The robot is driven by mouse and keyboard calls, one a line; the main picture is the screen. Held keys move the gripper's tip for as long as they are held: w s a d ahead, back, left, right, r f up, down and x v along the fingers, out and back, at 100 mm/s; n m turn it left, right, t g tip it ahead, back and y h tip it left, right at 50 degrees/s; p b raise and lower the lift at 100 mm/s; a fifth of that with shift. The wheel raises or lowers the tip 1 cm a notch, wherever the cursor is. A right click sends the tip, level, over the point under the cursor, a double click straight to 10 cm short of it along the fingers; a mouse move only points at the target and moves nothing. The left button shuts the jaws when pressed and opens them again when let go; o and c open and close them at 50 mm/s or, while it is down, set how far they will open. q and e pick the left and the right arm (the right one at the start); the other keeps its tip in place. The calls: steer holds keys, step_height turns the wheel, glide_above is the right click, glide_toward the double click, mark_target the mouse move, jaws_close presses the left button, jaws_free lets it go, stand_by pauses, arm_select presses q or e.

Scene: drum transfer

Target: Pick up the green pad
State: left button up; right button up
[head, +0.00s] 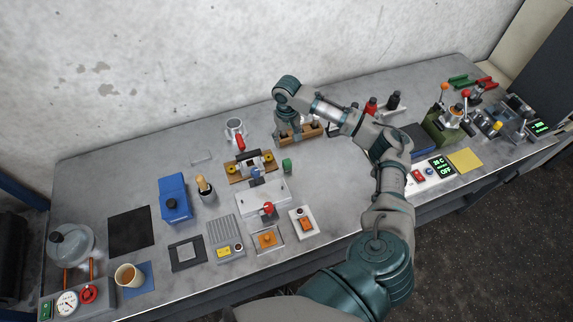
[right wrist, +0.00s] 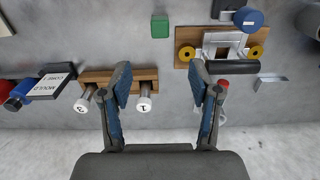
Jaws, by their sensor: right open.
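The green pad (head: 287,166) is a small upright green block on the grey workbench, just right of a wooden fixture with yellow knobs. In the right wrist view the green pad (right wrist: 159,26) shows near the top, beyond the fingertips and apart from them. My right gripper (head: 289,134) points down over the bench behind the pad, beside a wooden rack. In the right wrist view my right gripper (right wrist: 160,75) has its two fingers spread, with nothing held between them. My left gripper is not in view.
The wooden rack (right wrist: 120,77) with white-ended cylinders lies below the fingers. The wooden fixture (head: 250,167) stands left of the pad, and a white box (head: 262,199) with a red knob is in front. A mug (head: 235,128) stands behind. Bare bench surrounds the pad's right side.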

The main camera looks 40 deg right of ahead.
glide_above(288, 161)
steer(key=a, duration=0.1)
step_height(288, 161, down, 8)
steer(key=shift+s+a+r, duration=0.1)
steer(key=shift+a+r, duration=0.05)
steer(key=shift+r, duration=0.05)
steer(key=f, duration=0.2)
steer(key=d+f, duration=0.1)
steer(key=f, duration=0.2)
steer(key=shift+d+f, duration=0.2)
steer(key=shift+a+f, duration=0.25)
steer(key=shift+a+r, duration=0.1)
steer(key=shift+a, duration=0.1)
steer(key=shift+c, duration=0.7)
steer(key=c, duration=0.4)
steer(key=shift+d, duration=0.1)
jaws_close()
steer(key=shift+d, duration=0.2)
